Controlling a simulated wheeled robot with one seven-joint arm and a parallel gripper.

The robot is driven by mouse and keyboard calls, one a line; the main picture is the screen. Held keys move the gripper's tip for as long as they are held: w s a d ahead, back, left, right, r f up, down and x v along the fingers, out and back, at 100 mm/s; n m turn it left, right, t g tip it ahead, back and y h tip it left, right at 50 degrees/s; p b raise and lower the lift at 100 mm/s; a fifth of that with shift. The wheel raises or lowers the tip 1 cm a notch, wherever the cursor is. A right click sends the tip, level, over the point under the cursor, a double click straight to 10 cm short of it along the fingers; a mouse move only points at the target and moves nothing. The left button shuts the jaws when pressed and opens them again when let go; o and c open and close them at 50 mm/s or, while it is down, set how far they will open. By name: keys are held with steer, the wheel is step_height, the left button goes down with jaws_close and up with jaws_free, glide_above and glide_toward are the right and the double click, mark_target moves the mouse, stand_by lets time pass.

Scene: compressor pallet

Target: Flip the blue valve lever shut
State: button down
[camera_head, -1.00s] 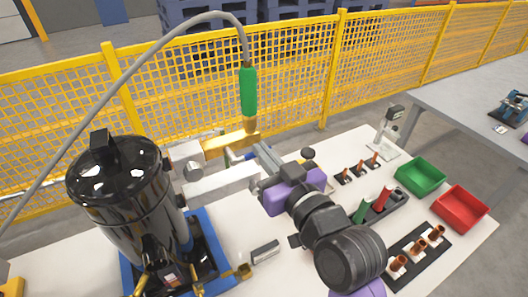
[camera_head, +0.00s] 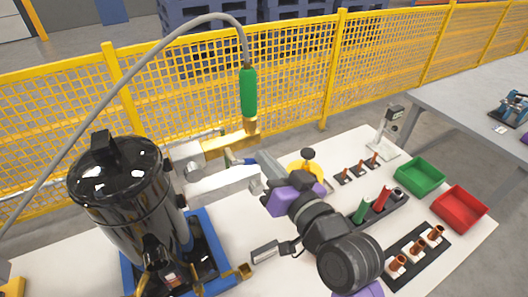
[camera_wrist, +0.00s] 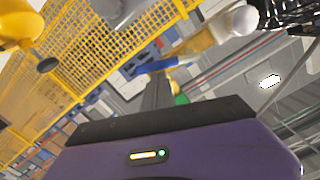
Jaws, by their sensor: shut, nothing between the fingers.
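The blue valve lever (camera_head: 243,161) shows as a small blue piece below the brass valve body (camera_head: 230,142), beside my fingertips. In the wrist view the blue lever (camera_wrist: 158,66) sticks out sideways from the brass body, close to the ends of my fingers. My gripper (camera_head: 258,157) is shut and empty, its fingers reaching up and left to the lever. In the wrist view my fingers (camera_wrist: 156,90) end just below the lever; I cannot tell whether they touch it. A green-sleeved hose end (camera_head: 248,92) stands above the valve.
A black compressor tank (camera_head: 125,195) on a blue base stands left. A yellow round part with a black knob (camera_head: 308,155) is just right of my gripper. Green (camera_head: 420,175) and red bins (camera_head: 460,208) stand right. A yellow mesh fence (camera_head: 290,80) runs behind.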

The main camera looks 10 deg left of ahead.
steer(key=a+f+m+p, duration=0.1)
steer(key=m, duration=0.3)
steer(key=s+a+f+m+p, duration=0.1)
steer(key=f+m, duration=0.1)
steer(key=m, duration=0.2)
steer(key=s+a+f+m, duration=0.1)
steer(key=f+m, duration=0.1)
steer(key=m, duration=0.2)
steer(key=shift+f+y+p, duration=0.2)
steer(key=shift+y+p, duration=0.2)
steer(key=shift+s+a+f, duration=0.1)
stand_by(0.4)
